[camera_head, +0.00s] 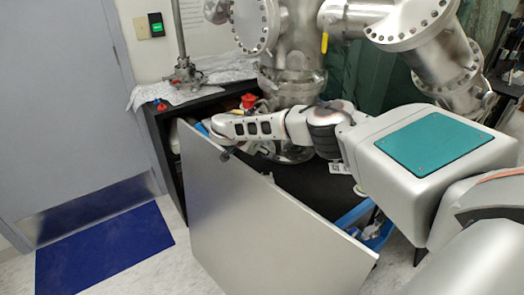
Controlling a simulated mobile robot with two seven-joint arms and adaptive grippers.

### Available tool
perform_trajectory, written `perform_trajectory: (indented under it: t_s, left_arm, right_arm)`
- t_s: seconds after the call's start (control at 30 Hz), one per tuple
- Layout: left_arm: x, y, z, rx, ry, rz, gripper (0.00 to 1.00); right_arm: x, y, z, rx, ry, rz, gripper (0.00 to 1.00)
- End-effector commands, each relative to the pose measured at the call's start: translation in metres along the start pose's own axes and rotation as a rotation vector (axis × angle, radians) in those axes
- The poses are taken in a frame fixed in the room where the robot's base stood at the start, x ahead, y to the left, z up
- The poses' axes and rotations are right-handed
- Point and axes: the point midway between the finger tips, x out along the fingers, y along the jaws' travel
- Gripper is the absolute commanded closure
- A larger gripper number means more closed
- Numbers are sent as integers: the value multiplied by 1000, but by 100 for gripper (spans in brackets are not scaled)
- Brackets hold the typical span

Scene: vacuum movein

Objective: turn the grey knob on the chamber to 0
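The steel chamber (292,60) stands at the top centre, with round bolted flanges (257,22) and thick pipes running to the upper right. I cannot make out a grey knob on it, or any 0 mark; its lower part is partly hidden behind my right arm. My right arm comes in from the right and reaches left across the front of the chamber. My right gripper (222,140) is at the top edge of a grey panel, in front of and below the chamber. Its fingers are too small to tell open from shut. My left gripper is not in view.
The large grey panel (250,225) stands slanted before a black bench or cabinet (165,125). A metal fitting with a rod (185,74) sits on foil at the left. A red part (249,100) is beside the chamber. A blue bin (358,215) is behind the panel. Floor is free at lower left around a blue mat (105,250).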

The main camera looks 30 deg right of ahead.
Motion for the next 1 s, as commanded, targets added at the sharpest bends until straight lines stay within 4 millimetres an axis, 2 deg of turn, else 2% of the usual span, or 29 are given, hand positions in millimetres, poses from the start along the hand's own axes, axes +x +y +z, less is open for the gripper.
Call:
perform_trajectory:
  t_s: [0.27, 0.4, 0.43, 0.77, 1.0]
  left_arm:
    - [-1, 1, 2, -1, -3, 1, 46]
    - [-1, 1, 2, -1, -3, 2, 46]
    - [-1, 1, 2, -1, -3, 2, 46]
    - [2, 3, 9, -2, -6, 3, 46]
    - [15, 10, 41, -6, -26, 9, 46]
  right_arm:
    - [1, 0, -1, 1, 0, 0, 60]
    - [1, 0, -1, 1, 0, 0, 94]
    - [1, 0, 0, 1, 0, 0, 99]
    - [2, -2, 1, -72, 3, 34, 98]
    - [6, -4, 4, -253, 4, 119, 98]
